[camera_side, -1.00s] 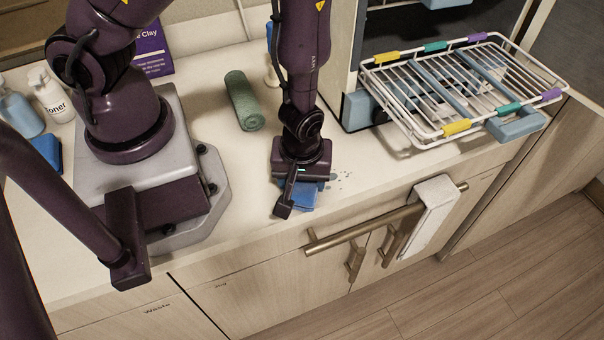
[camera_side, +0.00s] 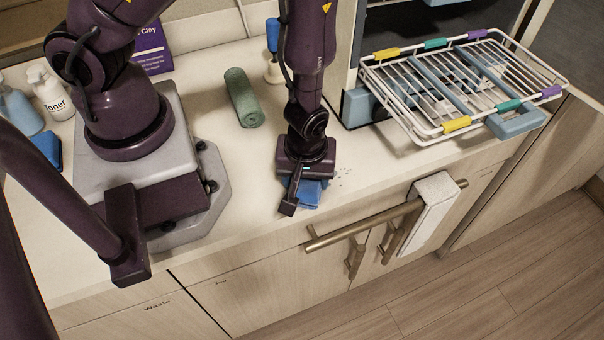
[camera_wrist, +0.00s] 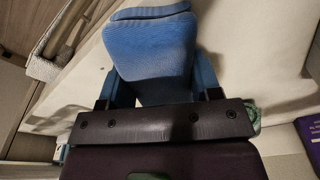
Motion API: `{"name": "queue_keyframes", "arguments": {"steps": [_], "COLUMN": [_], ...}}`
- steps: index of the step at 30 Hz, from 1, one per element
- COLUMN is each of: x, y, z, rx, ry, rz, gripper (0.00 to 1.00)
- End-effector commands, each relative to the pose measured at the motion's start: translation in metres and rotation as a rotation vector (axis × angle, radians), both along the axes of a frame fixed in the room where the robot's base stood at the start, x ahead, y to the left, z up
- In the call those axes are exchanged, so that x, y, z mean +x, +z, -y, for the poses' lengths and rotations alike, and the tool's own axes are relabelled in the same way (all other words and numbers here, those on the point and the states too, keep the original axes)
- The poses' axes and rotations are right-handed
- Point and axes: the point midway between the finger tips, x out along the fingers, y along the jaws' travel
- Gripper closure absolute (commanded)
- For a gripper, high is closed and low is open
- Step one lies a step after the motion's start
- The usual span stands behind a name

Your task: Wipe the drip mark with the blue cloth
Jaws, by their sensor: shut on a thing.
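The blue cloth (camera_side: 305,192) is folded and held low at the front part of the counter in the side view. It fills the middle of the wrist view (camera_wrist: 153,50). My gripper (camera_side: 304,180) is shut on the cloth and points down at the counter; its fingers flank the cloth in the wrist view. The drip mark (camera_side: 342,177) shows as a few small dark spots on the pale counter just right of my gripper. Whether the cloth covers more of the mark is hidden.
A rolled green towel (camera_side: 243,98) lies behind my gripper. A white wire rack (camera_side: 465,85) juts out at the right. A brass rail (camera_side: 365,224) with a white towel (camera_side: 433,210) runs along the counter front. Another blue cloth (camera_side: 47,149) lies at far left.

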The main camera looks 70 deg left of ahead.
Motion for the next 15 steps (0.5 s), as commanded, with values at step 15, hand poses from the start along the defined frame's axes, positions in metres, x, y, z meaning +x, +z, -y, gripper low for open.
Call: {"name": "queue_keyframes", "arguments": {"steps": [15], "x": [0.047], "y": [0.0], "z": [0.0], "rx": [0.001], "ry": [-0.001], "rz": [0.003], "gripper": [0.61]}}
